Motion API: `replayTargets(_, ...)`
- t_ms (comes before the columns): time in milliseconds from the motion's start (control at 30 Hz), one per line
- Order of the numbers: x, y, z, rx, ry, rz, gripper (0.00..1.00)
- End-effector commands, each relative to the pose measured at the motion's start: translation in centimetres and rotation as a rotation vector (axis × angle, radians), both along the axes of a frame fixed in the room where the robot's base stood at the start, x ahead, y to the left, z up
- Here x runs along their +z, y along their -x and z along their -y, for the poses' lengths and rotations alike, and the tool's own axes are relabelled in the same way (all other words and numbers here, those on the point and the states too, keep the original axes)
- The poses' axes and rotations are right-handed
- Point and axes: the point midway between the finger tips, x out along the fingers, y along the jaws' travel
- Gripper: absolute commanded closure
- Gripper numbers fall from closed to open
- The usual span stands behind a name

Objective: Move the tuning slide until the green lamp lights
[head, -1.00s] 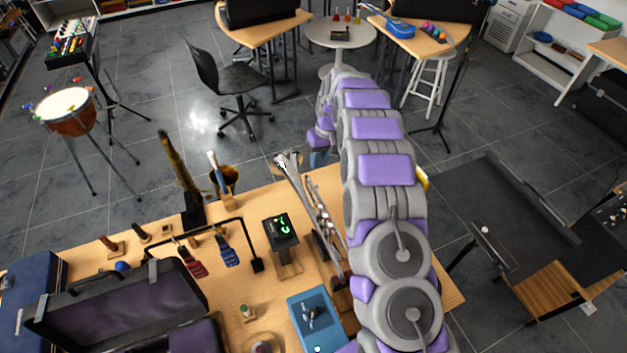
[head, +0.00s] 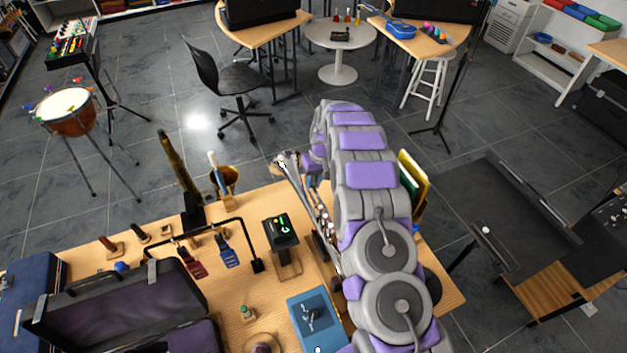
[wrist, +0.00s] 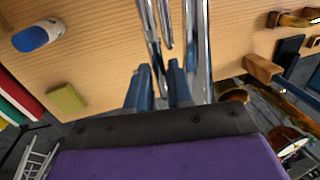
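A silver brass instrument (head: 291,172) with long parallel tubes lies across the table. In the wrist view its bright tubes (wrist: 198,50) run up from my fingers. I cannot tell for sure which tube is the tuning slide. My gripper (wrist: 159,70) points at the tubes, its two blue fingers apart, with a silver tube showing at the gap; contact is not clear. In the head view my arm hides part of the instrument. A black tuner box (head: 281,228) on a wooden stand shows a green mark on its dark face; I cannot make out a separate lit lamp.
A blue box (head: 308,318), an open dark case (head: 120,310) and a black rack with small brushes (head: 228,250) share the wooden table (head: 290,290). A blue-and-white object (wrist: 38,36) and an olive block (wrist: 66,102) lie near the gripper in the wrist view.

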Motion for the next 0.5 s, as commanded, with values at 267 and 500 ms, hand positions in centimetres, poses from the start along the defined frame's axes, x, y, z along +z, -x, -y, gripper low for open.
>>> replayTargets(267, -0.01, 0.01, 0.01, 0.000, 0.000, 0.000, 1.00)
replayTargets(500, -0.01, 0.01, 0.01, 0.000, 0.000, 0.000, 1.00)
